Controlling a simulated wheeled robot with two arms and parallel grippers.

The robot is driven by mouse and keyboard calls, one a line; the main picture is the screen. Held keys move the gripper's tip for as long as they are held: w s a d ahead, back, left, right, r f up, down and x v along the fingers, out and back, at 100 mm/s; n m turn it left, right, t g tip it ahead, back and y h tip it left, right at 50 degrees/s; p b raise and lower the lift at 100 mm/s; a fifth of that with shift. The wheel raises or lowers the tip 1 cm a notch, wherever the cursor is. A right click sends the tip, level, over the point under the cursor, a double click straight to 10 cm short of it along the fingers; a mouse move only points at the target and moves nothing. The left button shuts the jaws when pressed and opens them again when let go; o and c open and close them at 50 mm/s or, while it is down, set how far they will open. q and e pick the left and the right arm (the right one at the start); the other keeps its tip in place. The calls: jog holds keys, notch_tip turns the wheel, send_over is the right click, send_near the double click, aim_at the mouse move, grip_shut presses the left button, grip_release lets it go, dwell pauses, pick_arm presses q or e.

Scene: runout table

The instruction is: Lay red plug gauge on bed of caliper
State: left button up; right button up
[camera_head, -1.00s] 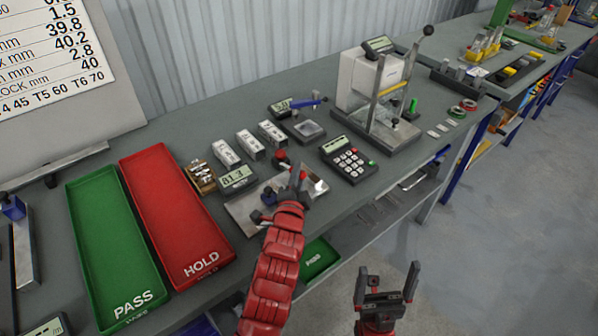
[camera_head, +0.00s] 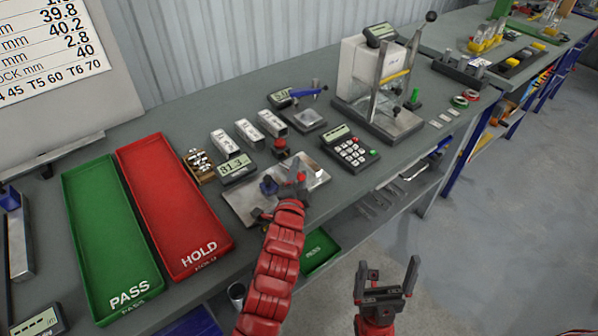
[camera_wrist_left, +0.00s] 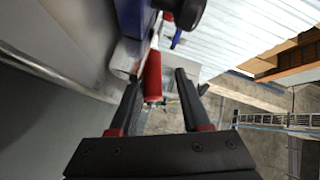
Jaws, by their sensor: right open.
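The caliper's metal bed (camera_head: 240,205) lies at the front of the bench, with a blue jaw (camera_head: 269,185) and a display (camera_head: 238,168) reading 81.3 behind it. My left gripper (camera_head: 296,181) is over the right part of the bed. In the left wrist view, the red plug gauge (camera_wrist_left: 153,72) lies between the open fingers, with a gap on its right side. It is close beside a grey metal part and the caliper's blue part (camera_wrist_left: 130,18). Whether it touches the bed is hidden. My right gripper (camera_head: 386,283) is open and empty in front of the bench.
Green PASS tray (camera_head: 103,235) and red HOLD tray (camera_head: 172,205) stand left. A wooden block (camera_head: 199,165), several silver blocks (camera_head: 247,133) and a red-knobbed piece (camera_head: 280,147) are behind the caliper. A keypad (camera_head: 350,152) and a press stand (camera_head: 385,118) are right.

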pick_arm(q)
jog(key=shift+o, duration=0.6)
jog(key=shift+s, duration=0.1)
jog(key=shift+s+a+f, duration=0.1)
jog(key=shift+s, duration=0.25)
jog(key=s, duration=0.2)
jog(key=s+a+b, duration=0.1)
jog(key=s, duration=0.2)
jog(key=s+b, duration=0.1)
jog(key=s, duration=0.2)
jog(key=shift+a+r, duration=0.2)
jog(key=shift+r, duration=0.1)
jog(key=s+a+r+p, duration=0.1)
jog(key=s+p, duration=0.5)
jog(key=s, duration=0.2)
jog(key=shift+a, duration=0.25)
